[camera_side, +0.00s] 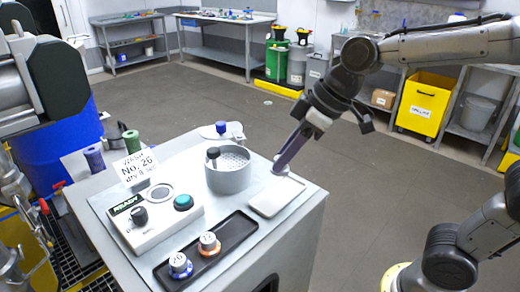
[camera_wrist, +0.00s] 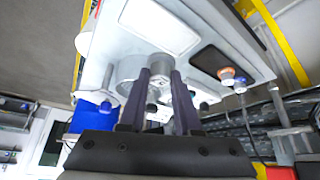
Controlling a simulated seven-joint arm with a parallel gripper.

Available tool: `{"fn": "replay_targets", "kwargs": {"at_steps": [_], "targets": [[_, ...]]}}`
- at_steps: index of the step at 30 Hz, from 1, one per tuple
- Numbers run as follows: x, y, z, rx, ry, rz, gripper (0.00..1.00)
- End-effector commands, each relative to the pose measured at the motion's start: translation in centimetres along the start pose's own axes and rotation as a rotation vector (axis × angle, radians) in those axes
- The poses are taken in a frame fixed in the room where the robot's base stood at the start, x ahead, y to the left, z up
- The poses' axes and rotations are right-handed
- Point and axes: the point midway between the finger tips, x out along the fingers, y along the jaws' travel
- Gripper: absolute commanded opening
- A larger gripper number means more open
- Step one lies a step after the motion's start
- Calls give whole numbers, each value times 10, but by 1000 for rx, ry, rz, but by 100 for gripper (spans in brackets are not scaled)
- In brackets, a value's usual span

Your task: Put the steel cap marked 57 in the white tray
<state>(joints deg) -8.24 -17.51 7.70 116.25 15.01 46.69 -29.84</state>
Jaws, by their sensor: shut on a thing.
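My gripper (camera_side: 282,162) is shut on a small steel cap (camera_side: 281,169), just beyond the far edge of the white tray in the side view. No number can be read on the held cap. The white tray (camera_side: 276,196) lies flat on the bench's right side and is empty; it also shows in the wrist view (camera_wrist: 160,26). In the wrist view, my gripper (camera_wrist: 161,75) has both fingers upright in the middle, and the held cap is hard to tell from the grey metal behind. Whether the cap touches anything below is unclear.
A black tray (camera_side: 233,232) holds a cap with an orange ring (camera_side: 209,243) and one with a blue ring (camera_side: 180,265). A round steel basin (camera_side: 229,178) stands close left of my gripper. A control box (camera_side: 155,217) with knobs and a sign (camera_side: 136,168) stand further left.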

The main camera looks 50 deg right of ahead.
Motion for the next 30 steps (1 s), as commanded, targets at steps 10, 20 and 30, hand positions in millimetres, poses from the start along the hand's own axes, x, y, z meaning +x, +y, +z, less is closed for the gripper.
{"fn": "replay_targets", "kwargs": {"at_steps": [10, 20, 30], "targets": [[17, 3, 10, 6, 0, 4, 0], [41, 3, 23, 6, 1, 4, 0], [50, 3, 29, 6, 3, 5, 0]]}}
